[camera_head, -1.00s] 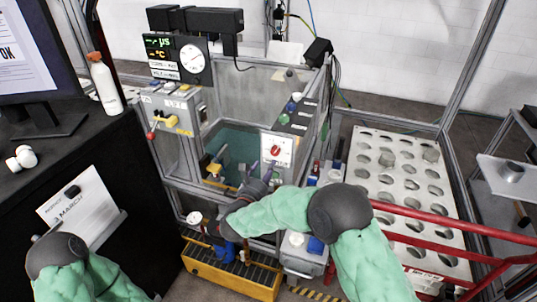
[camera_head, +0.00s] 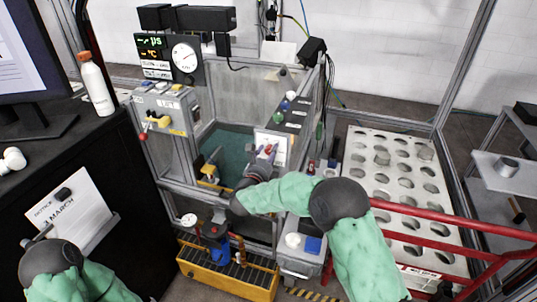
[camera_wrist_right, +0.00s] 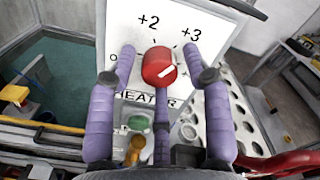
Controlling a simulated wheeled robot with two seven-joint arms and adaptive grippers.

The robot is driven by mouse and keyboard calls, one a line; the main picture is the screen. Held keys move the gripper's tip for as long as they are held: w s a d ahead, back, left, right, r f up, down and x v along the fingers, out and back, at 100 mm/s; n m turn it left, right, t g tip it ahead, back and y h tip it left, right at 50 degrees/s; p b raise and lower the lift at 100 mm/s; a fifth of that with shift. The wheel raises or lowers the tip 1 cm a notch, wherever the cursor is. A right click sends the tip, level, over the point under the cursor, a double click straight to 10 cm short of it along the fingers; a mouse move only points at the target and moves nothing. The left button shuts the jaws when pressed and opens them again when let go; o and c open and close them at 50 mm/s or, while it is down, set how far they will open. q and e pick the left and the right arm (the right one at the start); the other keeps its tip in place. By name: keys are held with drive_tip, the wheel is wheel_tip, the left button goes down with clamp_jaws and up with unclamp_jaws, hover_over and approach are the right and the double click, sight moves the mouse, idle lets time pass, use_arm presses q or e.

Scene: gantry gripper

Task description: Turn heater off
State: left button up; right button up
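The heater panel is a white plate (camera_wrist_right: 190,25) with a red round knob (camera_wrist_right: 159,67), marks "+2" and "+3", and a partly covered "HEATER" label. The knob's white line slants up to the right. In the head view the panel (camera_head: 281,147) stands at the tank's near right corner, with the knob (camera_head: 268,149) partly behind my fingers. My right gripper (camera_wrist_right: 159,68) has its purple fingers spread, two beside the knob and one below it. I see gaps beside the knob; contact is unclear.
A tank with teal liquid (camera_head: 232,146) lies behind and left of the panel. A control box (camera_head: 165,110) with a red-tipped lever is at its left. A yellow crate (camera_head: 225,277) stands below. A white perforated rack (camera_head: 355,190) and red rails (camera_head: 450,225) are at right.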

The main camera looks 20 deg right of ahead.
clamp_jaws()
